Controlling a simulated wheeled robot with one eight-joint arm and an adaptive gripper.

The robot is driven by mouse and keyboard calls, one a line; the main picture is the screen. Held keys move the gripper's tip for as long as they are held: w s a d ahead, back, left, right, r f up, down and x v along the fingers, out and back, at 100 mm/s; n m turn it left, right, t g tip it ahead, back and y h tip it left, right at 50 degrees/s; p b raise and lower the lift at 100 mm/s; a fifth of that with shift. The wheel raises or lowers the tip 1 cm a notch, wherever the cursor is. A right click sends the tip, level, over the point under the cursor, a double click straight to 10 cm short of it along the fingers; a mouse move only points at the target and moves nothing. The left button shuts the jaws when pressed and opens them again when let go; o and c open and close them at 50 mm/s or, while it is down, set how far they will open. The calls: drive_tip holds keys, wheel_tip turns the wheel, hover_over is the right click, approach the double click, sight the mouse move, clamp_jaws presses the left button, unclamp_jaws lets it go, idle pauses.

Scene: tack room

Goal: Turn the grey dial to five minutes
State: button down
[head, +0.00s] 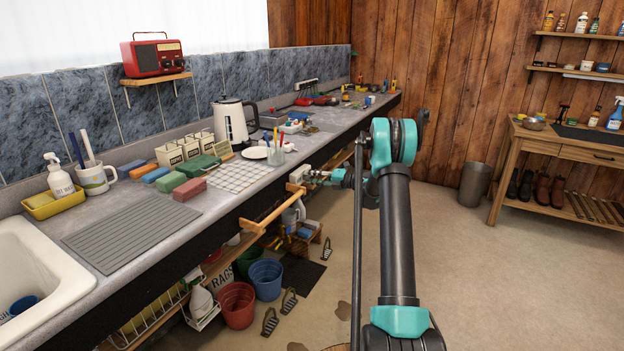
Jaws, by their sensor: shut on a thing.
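A small pale box (298,174) sits at the front edge of the long counter, right of the checked cloth. My gripper (315,177) reaches left to the box's right side, at the end of my teal and black arm. Its fingers are shut on the grey dial there. The dial is small and mostly hidden by the fingers, so its markings and setting cannot be read.
The counter (215,207) holds a kettle (234,121), a checked cloth (237,176), sponges and canisters. A wooden rail (270,212) juts from its front below the box. Buckets (237,304) stand underneath. The floor (480,270) to the right is open.

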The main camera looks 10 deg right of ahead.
drive_tip(key=shift+m, duration=0.3)
drive_tip(key=c, duration=1.2)
unclamp_jaws()
drive_tip(key=v, duration=1.2)
drive_tip(key=shift+w, duration=0.1)
